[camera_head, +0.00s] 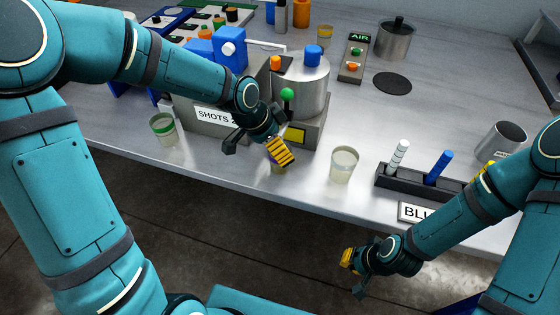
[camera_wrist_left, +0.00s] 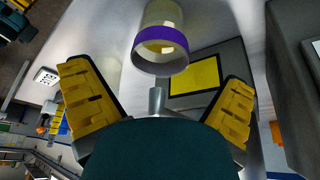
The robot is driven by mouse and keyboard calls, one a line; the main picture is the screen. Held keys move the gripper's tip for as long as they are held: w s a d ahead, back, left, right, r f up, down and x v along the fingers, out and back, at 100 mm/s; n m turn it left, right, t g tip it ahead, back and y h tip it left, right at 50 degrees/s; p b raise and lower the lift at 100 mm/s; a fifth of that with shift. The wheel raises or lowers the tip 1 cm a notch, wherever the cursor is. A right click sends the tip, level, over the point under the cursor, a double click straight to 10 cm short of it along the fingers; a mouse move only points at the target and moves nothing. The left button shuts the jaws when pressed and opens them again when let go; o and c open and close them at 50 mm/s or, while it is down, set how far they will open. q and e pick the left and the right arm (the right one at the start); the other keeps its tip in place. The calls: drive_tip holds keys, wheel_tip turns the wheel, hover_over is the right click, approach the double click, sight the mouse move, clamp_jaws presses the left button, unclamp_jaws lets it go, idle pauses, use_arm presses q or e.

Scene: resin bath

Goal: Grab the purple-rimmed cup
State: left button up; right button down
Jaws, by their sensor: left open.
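The purple-rimmed cup (camera_head: 278,168) stands near the table's front edge, mostly hidden behind a yellow-padded finger of my left gripper (camera_head: 257,154). In the left wrist view the clear cup shows its purple band (camera_wrist_left: 160,38) and yellowish contents. It lies beyond the fingertips, roughly centred between them. The left gripper (camera_wrist_left: 157,78) is open with its two yellow pads apart and nothing between them. I see no contact with the cup. My right gripper (camera_head: 352,273) hangs in front of the table's edge, empty, with its fingers apart.
A green-rimmed cup (camera_head: 164,130) stands left and a pale cup (camera_head: 343,166) right of the left gripper. Just behind is a grey machine (camera_head: 303,92) with a green-knobbed lever (camera_head: 287,95). A dark rack (camera_head: 420,184) holds white and blue sticks at the right.

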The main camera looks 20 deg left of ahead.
use_arm(q)
drive_tip(key=x, duration=0.3)
drive_tip(key=shift+f+b, duration=0.2)
drive_tip(key=shift+b, duration=0.2)
drive_tip(key=c, duration=1.3)
drive_tip(key=shift+r, duration=0.2)
drive_tip(key=shift+r, duration=0.25)
drive_tip(key=shift+s+a+r+p, duration=0.2)
drive_tip(key=shift+s+a+p, duration=1.05)
drive_tip(key=shift+s+a, duration=1.95)
drive_tip(key=shift+s+a+r+p, duration=0.15)
drive_tip(key=shift+s+a+p, duration=1.05)
drive_tip(key=shift+s+a, duration=1.95)
